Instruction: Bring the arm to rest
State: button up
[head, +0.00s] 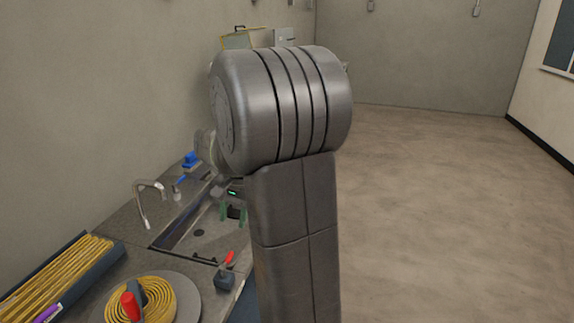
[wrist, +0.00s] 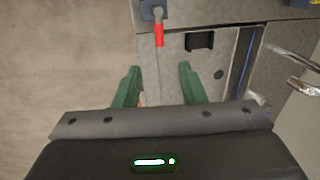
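My gripper (wrist: 159,68) shows in the wrist view with its two green fingers spread apart and nothing held between them. In the head view my gripper (head: 234,212) is small and partly behind my large grey arm link, over the sink (head: 207,243). The fingers point down toward the counter side in the wrist view. My arm link fills the middle of the head view and hides part of the counter behind it.
A red-handled lever on a dark block (head: 225,276) stands at the sink's near edge. A faucet (head: 150,190) rises left of the sink. A coiled yellow hose (head: 140,300) and a tray of yellow rods (head: 62,278) lie nearer. Open floor (head: 430,200) lies to the right.

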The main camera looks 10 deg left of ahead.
aim_at(229, 256)
jog(key=a+f, duration=0.1)
jog(key=f, duration=0.8)
jog(key=a+f+p, duration=0.1)
jog(key=f, duration=0.3)
jog(key=shift+w+a+f, duration=0.1)
jog(key=shift+a+f, duration=0.2)
jog(key=shift+a, duration=0.05)
